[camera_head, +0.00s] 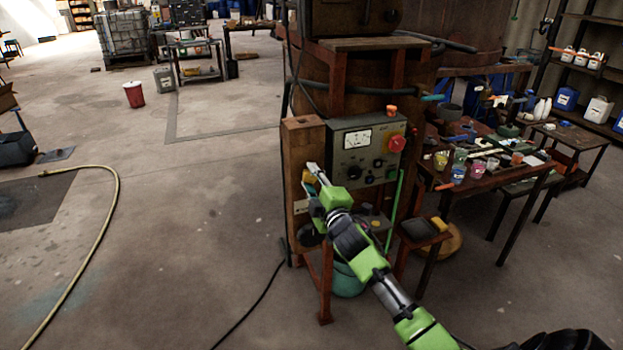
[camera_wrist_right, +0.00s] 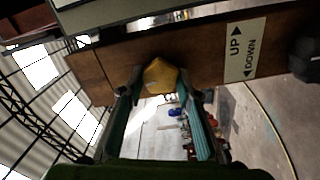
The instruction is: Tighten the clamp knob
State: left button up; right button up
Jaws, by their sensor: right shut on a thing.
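The clamp knob is a yellow knob on the front of a brown wooden post (camera_head: 304,145) beside the grey control box. In the right wrist view the yellow knob (camera_wrist_right: 160,77) sits between my two fingertips, against the brown board. My right gripper (camera_head: 314,178) reaches up to the post in the head view and is shut on the knob; it also shows in the right wrist view (camera_wrist_right: 162,92). The fingers partly hide the knob in the head view. My left gripper is not in view.
A grey control box (camera_head: 365,150) with a dial and a red knob (camera_head: 396,144) stands just right of the post. An "UP/DOWN" label (camera_wrist_right: 244,50) is beside the yellow knob. A cluttered table (camera_head: 480,185) stands at right.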

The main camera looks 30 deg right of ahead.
jog(key=shift+m, duration=1)
jog(key=o, duration=1.1)
jog(key=shift+s, duration=0.1)
jog(key=v, duration=1.1)
jog(key=shift+s, duration=0.4)
jog(key=shift+a+f, duration=0.1)
jog(key=shift+a, duration=0.05)
